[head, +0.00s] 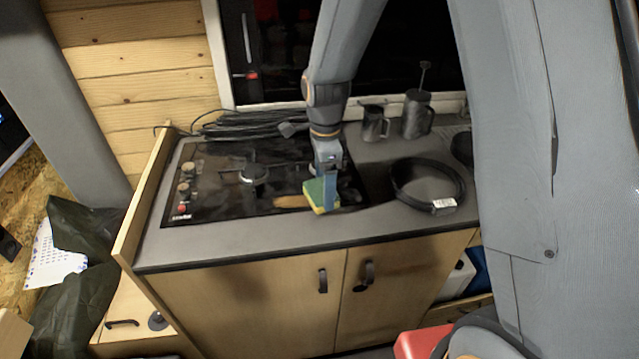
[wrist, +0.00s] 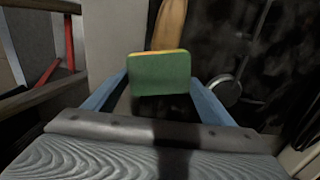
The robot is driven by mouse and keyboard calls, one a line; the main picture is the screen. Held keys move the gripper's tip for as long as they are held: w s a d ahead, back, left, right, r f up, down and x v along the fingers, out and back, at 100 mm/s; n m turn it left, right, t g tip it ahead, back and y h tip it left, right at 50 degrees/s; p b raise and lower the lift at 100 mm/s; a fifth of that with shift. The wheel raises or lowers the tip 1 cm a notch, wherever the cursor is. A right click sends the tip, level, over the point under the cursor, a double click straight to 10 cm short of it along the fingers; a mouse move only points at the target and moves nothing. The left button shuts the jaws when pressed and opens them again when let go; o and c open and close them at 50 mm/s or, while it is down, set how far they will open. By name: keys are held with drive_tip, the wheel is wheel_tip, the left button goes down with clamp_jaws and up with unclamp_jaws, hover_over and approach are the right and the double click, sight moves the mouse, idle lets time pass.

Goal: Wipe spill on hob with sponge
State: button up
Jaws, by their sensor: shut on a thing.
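A black hob (head: 225,195) is set into the grey counter, with burners and knobs on its left side. My gripper (head: 328,190) is over the hob's right front part, shut on a green and yellow sponge (head: 318,196). In the wrist view the sponge (wrist: 160,75) sits between the two blue fingers, green face toward the camera. I cannot tell whether the sponge touches the hob.
A coil of black cable (head: 428,184) lies on the counter right of the hob. Two dark metal jugs (head: 416,115) stand at the back by the window. More black cable (head: 245,124) lies behind the hob. A wooden panel (head: 145,205) borders the counter's left end.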

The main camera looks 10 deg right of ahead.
sight(310, 190)
drive_tip(key=shift+w+a+r+p, duration=0.2)
drive_tip(key=shift+a+r+p, duration=0.1)
drive_tip(key=shift+a+r, duration=0.1)
drive_tip(key=shift+s+a+f, duration=0.1)
drive_tip(key=shift+a, duration=0.6)
drive_tip(key=shift+s+a+f, duration=0.1)
drive_tip(key=shift+a, duration=0.55)
drive_tip(key=shift+s+a+f+p, duration=0.1)
drive_tip(key=shift+a+p, duration=0.2)
drive_tip(key=shift+a, duration=1.25)
drive_tip(key=shift+s+a+f+p, duration=0.15)
drive_tip(key=shift+a+p, duration=0.1)
drive_tip(key=shift+a, duration=1.25)
drive_tip(key=shift+s+a+f+p, duration=0.1)
drive_tip(key=shift+a+p, duration=0.2)
drive_tip(key=shift+a, duration=1.25)
drive_tip(key=shift+c, duration=0.2)
drive_tip(key=shift+w+a+r, duration=0.1)
wheel_tip(310, 190, up, 4)
drive_tip(key=p, duration=0.3)
drive_tip(key=shift+r, duration=0.25)
drive_tip(key=shift+c, duration=0.3)
drive_tip(key=shift+r, duration=0.65)
drive_tip(key=shift+r, duration=0.1)
